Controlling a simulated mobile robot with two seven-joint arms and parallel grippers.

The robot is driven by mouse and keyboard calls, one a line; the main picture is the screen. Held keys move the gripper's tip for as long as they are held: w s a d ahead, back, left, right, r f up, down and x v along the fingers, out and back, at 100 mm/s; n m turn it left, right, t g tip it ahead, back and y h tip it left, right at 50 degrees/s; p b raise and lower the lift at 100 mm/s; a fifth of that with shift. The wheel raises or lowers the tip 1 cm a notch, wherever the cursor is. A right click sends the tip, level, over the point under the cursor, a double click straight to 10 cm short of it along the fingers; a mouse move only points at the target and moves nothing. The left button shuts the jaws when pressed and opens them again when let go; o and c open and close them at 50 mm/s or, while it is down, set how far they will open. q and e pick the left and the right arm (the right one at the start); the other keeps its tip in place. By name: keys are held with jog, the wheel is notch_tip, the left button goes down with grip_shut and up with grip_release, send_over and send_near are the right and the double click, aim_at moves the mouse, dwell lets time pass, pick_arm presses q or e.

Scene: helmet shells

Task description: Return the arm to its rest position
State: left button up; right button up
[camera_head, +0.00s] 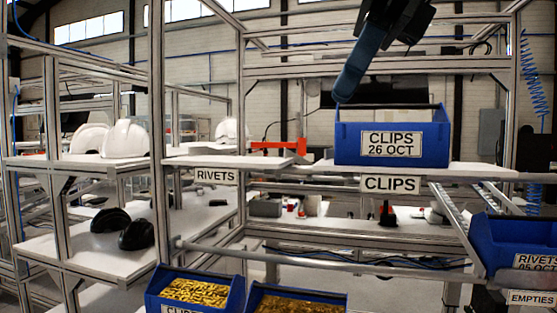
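My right gripper (343,95) comes in from the top of the head view, with a black body and a long blue finger part pointing down and left. Its tip overlaps the upper left rim of the blue bin labelled CLIPS 26 OCT (310,158). I cannot tell whether it touches the bin or is apart from it. Only one finger part shows clearly, so its opening cannot be judged. The bin sits upright on the shelf above the CLIPS label (390,184). My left gripper is not in view.
Two blue bins with gold pieces (195,291) (297,302) stand at the bottom. A blue RIVETS bin (515,240) sits at lower right. White helmets (125,139) and black helmets (137,234) are on the left shelves. Metal frame posts (158,120) stand between.

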jog(key=w+a+f+m+g+y, duration=0.15)
jog(key=a+f+g+y, duration=0.3)
jog(key=a+f, duration=0.55)
jog(key=w+a+f+m+g+y, duration=0.1)
jog(key=w+a+f+g+y, duration=0.3)
jog(key=a+f, duration=0.5)
notch_tip(320, 180, down, 12)
jog(key=w+d+m+t+y, duration=0.2)
jog(key=m+t+y, duration=0.75)
jog(key=m, duration=0.45)
jog(key=d+f+m+t+h, duration=0.4)
jog(key=f+m+t+h, duration=0.1)
jog(key=f+m, duration=0.4)
jog(key=s+d+f+m+t+h, duration=0.1)
jog(key=d+f+m+t+h, duration=0.35)
jog(key=f+m, duration=0.4)
jog(key=d+f+m+t+h, duration=0.4)
jog(key=f+m+t+h, duration=0.1)
jog(key=f+m, duration=0.35)
jog(key=s+d+f+m+g+h, duration=0.3)
jog(key=s+d+f, duration=0.3)
jog(key=s+f, duration=0.3)
jog(key=s+d+f+m+g+h, duration=0.3)
jog(key=s+d+f, duration=0.3)
jog(key=s+f, duration=0.3)
jog(key=shift+s+d+f+m+g, duration=0.2)
jog(key=shift+s+f+m+g, duration=0.15)
jog(key=shift+s+g, duration=0.1)
